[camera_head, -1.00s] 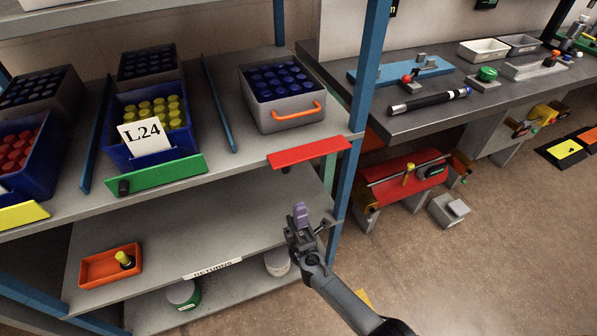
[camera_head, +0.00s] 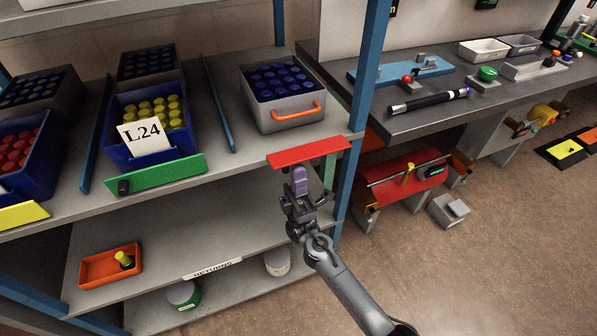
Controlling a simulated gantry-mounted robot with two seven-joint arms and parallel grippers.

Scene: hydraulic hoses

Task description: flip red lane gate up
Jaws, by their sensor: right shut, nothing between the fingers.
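The red lane gate (camera_head: 309,152) is a flat red plate at the front edge of the upper shelf, in front of the grey bin with the orange handle. It lies flat, sticking out from the shelf edge. My right gripper (camera_head: 299,176) is shut and empty just below the gate's underside, its purple tips pointing up. I cannot tell whether the tips touch the plate. My left gripper is not in view.
The grey bin (camera_head: 283,112) of blue-capped parts stands behind the gate. A green gate (camera_head: 156,176) and a yellow gate (camera_head: 22,216) are to the left. A blue rack post (camera_head: 359,125) stands close on the right. The lower shelf (camera_head: 170,222) is mostly clear.

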